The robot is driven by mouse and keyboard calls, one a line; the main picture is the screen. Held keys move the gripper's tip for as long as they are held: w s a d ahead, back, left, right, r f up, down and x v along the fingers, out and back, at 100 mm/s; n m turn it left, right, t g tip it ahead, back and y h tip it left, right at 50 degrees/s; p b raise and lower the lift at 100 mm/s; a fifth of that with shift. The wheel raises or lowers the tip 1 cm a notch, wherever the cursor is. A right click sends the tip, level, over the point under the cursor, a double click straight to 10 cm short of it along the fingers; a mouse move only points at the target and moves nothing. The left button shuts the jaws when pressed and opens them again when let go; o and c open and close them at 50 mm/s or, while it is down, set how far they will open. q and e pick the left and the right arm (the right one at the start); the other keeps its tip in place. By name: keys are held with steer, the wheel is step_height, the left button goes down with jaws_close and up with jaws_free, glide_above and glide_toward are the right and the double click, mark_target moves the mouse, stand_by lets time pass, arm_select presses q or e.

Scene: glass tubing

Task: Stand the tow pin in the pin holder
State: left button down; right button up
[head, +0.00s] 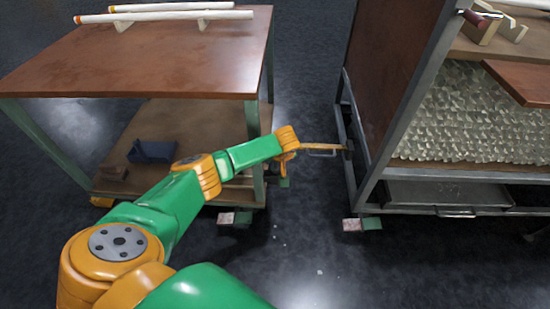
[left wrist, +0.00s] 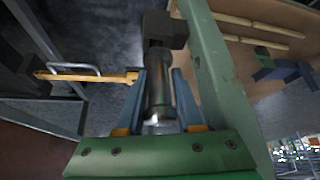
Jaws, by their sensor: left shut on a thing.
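My left gripper (head: 287,160) is low in the gap between the two carts, by the left cart's front corner leg. In the left wrist view its two fingers (left wrist: 159,78) are shut on a grey metal cylinder, the tow pin (left wrist: 159,95). A dark block (left wrist: 166,27) lies at the pin's far end; I cannot tell whether they touch. A dark blue block with an upright part (head: 152,151), possibly the pin holder, sits on the left cart's lower shelf; it also shows in the left wrist view (left wrist: 280,68). My right gripper is not in view.
An orange tow bar (head: 325,147) with a metal loop runs from the right cart (head: 367,181) to beside my left gripper. White tubes (head: 165,17) lie on the left cart's top (head: 140,65). Dark floor is clear in front.

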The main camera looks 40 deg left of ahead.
arm_select(q)
steer(key=shift+f+b, duration=0.55)
steer(key=shift+f, duration=0.35)
steer(key=shift+c, duration=2.3)
jaws_free()
steer(key=shift+r, duration=0.1)
steer(key=p+v, duration=0.5)
steer(key=v, duration=0.1)
steer(key=shift+r, duration=0.3)
steer(key=shift+s+d+r, duration=0.1)
steer(key=shift+s+d, duration=0.1)
